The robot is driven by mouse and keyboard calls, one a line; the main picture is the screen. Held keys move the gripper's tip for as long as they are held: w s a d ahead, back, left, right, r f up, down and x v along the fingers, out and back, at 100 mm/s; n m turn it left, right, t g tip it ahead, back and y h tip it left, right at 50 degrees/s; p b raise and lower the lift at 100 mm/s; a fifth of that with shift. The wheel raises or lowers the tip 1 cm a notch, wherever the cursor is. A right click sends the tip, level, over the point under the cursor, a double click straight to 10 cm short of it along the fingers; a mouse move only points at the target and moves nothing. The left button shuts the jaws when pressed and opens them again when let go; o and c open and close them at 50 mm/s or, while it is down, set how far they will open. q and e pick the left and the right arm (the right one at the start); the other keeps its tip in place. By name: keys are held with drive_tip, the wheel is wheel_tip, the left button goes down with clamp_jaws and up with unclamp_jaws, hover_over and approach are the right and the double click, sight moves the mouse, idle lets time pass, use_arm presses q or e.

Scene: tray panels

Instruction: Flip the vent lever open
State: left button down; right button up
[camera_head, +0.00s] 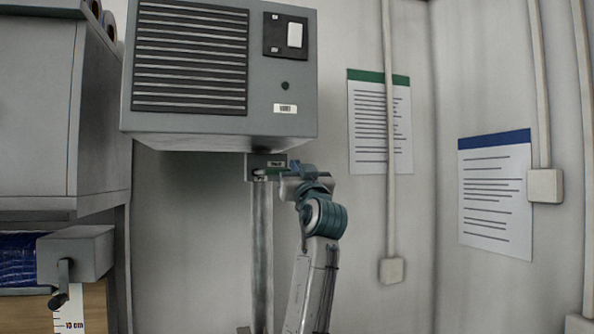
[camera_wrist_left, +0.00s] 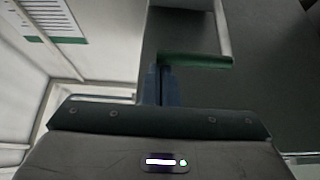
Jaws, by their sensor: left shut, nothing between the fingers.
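A grey vent unit (camera_head: 218,122) with dark slats hangs on the wall in the head view. Below it, a small grey box (camera_head: 252,161) sits at the top of a post, with small green and pale parts at its front. In the left wrist view, a lever with a green bar (camera_wrist_left: 200,61) and a pale rod (camera_wrist_left: 222,28) lies ahead of the fingers. My left gripper (camera_head: 293,164) is just right of the small box. Its blue fingers (camera_wrist_left: 160,84) are shut and empty, with their tips at the green bar's left end; I cannot tell if they touch.
A dark switch panel (camera_head: 272,47) with a white rocker is on the unit's front. A grey cabinet (camera_head: 35,110) and a box with a dark crank (camera_head: 62,285) stand at the left. Wall conduits (camera_head: 390,200) and posted sheets (camera_head: 372,130) are at the right.

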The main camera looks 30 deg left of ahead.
use_arm(q)
drive_tip(key=shift+f+b, duration=0.3)
drive_tip(key=shift+b, duration=0.1)
drive_tip(key=s+a+f+m+t+h+b, duration=0.3)
drive_tip(key=f+m+h, duration=0.4)
drive_tip(key=m, duration=0.7)
drive_tip(key=shift+s+m+t+h, duration=0.3)
drive_tip(key=shift+t+h, duration=0.3)
drive_tip(key=shift+h, duration=0.2)
drive_tip(key=shift+s, duration=0.1)
drive_tip(key=shift+f, duration=0.15)
